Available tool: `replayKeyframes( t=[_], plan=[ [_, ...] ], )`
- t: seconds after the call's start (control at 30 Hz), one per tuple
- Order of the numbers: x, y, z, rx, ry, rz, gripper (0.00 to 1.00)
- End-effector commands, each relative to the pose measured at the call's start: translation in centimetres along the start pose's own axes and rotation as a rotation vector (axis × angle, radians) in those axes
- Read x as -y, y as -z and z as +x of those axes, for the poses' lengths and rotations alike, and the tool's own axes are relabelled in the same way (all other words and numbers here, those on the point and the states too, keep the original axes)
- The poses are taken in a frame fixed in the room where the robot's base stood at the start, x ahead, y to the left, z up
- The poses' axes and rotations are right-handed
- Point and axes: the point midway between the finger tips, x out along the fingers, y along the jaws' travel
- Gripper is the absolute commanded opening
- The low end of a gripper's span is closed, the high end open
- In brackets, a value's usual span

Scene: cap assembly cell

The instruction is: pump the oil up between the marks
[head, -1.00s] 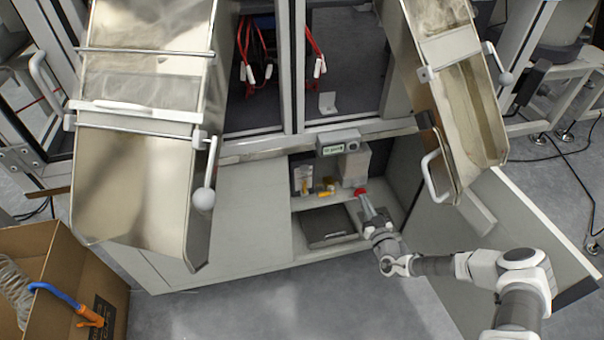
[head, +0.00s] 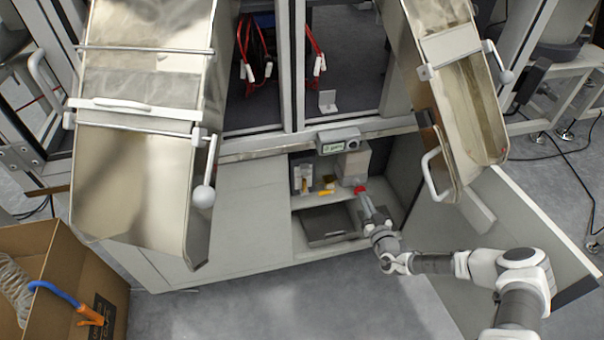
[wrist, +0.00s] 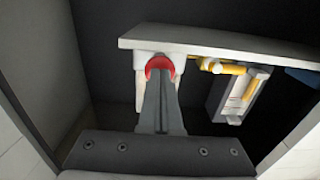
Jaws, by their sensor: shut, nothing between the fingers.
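The pump's red knob (head: 359,189) is in the open cabinet; it also shows in the wrist view (wrist: 160,65). My gripper (head: 364,200) is shut and empty, with its fingertips (wrist: 160,82) at the knob and overlapping its lower edge in the wrist view. I cannot tell whether they press it. A sight glass (head: 303,179) with amber oil stands left of the knob in the head view. In the wrist view the sight glass (wrist: 240,95) is tilted at the right, its amber content visible. Its marks and exact oil level are too small to read.
A yellow fitting (head: 327,192) lies between glass and knob. A dark tray (head: 327,225) sits on the cabinet floor below. A small display (head: 338,141) is above the opening. The open door (head: 500,225) stands at the right. A cardboard box (head: 60,270) is at lower left.

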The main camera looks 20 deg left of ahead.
Motion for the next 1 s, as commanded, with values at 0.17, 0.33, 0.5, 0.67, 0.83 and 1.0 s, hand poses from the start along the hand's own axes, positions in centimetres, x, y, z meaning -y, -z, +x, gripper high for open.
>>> replayKeyframes(
  t=[0.17,0.33,0.5,0.67,0.83,1.0],
  plan=[
    [-0.1,0.0,0.8,-0.001,-0.002,0.000,0.00],
    [-0.1,0.0,1.5,-0.001,-0.002,0.000,0.00],
    [-0.1,0.1,1.7,-0.001,-0.002,0.000,0.00],
    [-0.1,0.1,1.2,-0.001,-0.003,0.001,0.00],
    [-0.2,0.2,0.2,-0.001,-0.003,0.001,0.00],
    [-0.1,0.1,-0.7,-0.001,-0.003,0.001,0.00]
  ],
)
